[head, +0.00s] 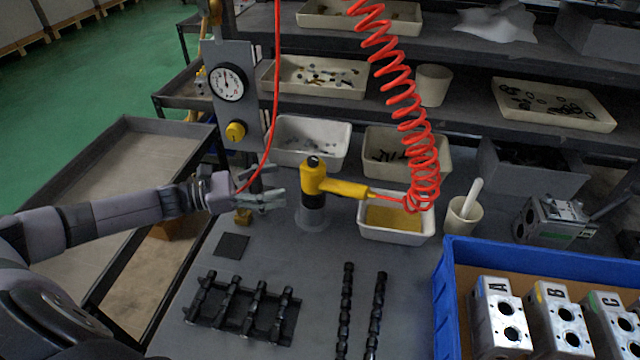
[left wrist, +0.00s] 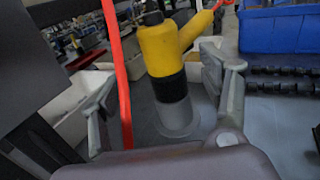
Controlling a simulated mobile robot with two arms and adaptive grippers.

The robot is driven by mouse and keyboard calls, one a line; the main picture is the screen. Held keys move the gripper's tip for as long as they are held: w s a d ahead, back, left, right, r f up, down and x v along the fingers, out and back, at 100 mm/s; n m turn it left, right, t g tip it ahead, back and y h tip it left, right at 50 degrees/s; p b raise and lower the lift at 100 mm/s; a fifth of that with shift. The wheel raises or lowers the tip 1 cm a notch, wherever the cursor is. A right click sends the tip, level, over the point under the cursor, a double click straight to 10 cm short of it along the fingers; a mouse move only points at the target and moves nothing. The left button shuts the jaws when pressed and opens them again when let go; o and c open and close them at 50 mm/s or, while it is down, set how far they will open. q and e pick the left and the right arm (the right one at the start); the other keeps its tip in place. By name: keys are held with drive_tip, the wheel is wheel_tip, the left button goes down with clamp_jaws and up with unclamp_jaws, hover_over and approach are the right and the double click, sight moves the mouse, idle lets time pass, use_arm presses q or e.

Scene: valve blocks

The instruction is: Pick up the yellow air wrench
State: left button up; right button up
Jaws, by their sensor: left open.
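The yellow air wrench (head: 314,180) stands upright with its black nose down in a clear round holder (head: 312,218) on the grey bench. Its yellow handle points right and joins the red coiled hose (head: 400,95). My left gripper (head: 272,199) is open just left of the wrench, at about the height of its black nose. In the left wrist view the wrench (left wrist: 162,50) stands ahead, between the open fingers (left wrist: 165,90), and they do not appear to touch it. A straight red hose (left wrist: 117,70) hangs close by the left finger. My right gripper is not in view.
A post with a gauge (head: 226,83) and yellow knob stands behind my left gripper. A white tray (head: 396,238) sits right of the wrench, beside a cup (head: 464,222). A blue crate (head: 447,290) holds valve blocks. Black racks (head: 240,308) lie at the front.

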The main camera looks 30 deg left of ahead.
sight(305, 175)
use_arm(q)
drive_tip(key=p+x, duration=0.2)
drive_tip(key=x, duration=0.4)
drive_tip(key=shift+w+d+r, duration=0.15)
drive_tip(key=shift+w+d, duration=0.1)
drive_tip(key=shift+d, duration=0.05)
drive_tip(key=shift+w+d+p, duration=0.3)
drive_tip(key=shift+d, duration=0.05)
drive_tip(key=shift+f, duration=0.2)
drive_tip(key=shift+s, duration=0.1)
drive_tip(key=shift+c, duration=0.5)
drive_tip(key=c, duration=1.5)
drive_tip(key=shift+a+r, duration=0.1)
drive_tip(key=shift+r, duration=0.2)
clamp_jaws()
drive_tip(key=shift+r, duration=0.1)
